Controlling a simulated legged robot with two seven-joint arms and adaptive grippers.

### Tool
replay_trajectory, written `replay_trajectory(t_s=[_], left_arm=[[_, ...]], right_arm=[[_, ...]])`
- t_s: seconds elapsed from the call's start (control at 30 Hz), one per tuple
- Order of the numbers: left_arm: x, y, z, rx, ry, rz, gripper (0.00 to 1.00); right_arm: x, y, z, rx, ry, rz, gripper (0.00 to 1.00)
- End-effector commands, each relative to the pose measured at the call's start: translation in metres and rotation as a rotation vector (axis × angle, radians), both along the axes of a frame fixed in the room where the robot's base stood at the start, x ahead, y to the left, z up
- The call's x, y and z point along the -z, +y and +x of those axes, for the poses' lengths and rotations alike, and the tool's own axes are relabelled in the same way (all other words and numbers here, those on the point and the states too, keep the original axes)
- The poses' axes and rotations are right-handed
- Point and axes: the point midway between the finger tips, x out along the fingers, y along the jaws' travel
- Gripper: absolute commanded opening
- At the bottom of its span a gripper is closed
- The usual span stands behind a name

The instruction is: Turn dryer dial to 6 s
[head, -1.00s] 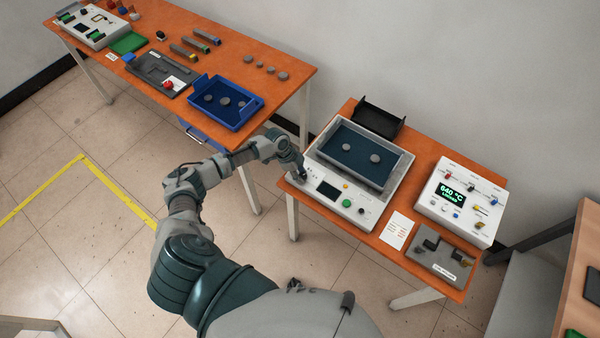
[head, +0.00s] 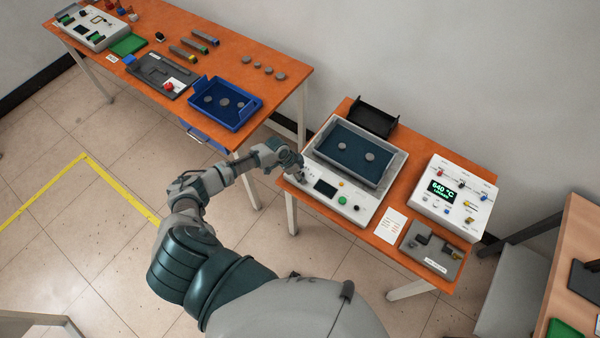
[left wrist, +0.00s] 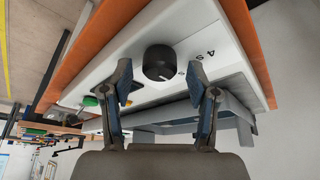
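The dryer (head: 365,219) is a white box with a dark screen and buttons on its front panel, at the middle right of the head view. Its dial (left wrist: 158,62) is a black round knob on the white panel in the left wrist view. A "4 s" label (left wrist: 203,62) is printed beside the knob, seen inverted. My left gripper (left wrist: 163,88) is open, with one finger on each side of the dial and apart from it. In the head view, the left gripper (head: 301,173) is at the panel's left end and hides the dial. My right gripper is not in view.
A grey tray with blue floor (head: 345,143) and two grey discs sits on the dryer. A white heater box (head: 430,207) reading 640 °C stands to the right. A grey fixture (head: 419,255) and a paper card (head: 391,225) lie nearby. A second orange table (head: 290,82) is at upper left.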

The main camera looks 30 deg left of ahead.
Motion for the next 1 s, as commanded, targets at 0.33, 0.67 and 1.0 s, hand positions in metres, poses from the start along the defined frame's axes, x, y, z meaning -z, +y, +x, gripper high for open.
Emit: replay_trajectory(t_s=[0.33, 0.67, 1.0], left_arm=[[-0.022, 0.011, -0.007, 0.001, 0.001, 0.004, 0.59], [-0.088, 0.029, -0.023, 0.001, 0.001, 0.004, 0.59], [-0.109, 0.033, -0.028, 0.001, 0.004, 0.002, 0.59]], right_arm=[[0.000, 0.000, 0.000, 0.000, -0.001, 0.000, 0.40], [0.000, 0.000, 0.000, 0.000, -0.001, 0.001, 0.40], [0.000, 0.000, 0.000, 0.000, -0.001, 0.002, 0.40]])
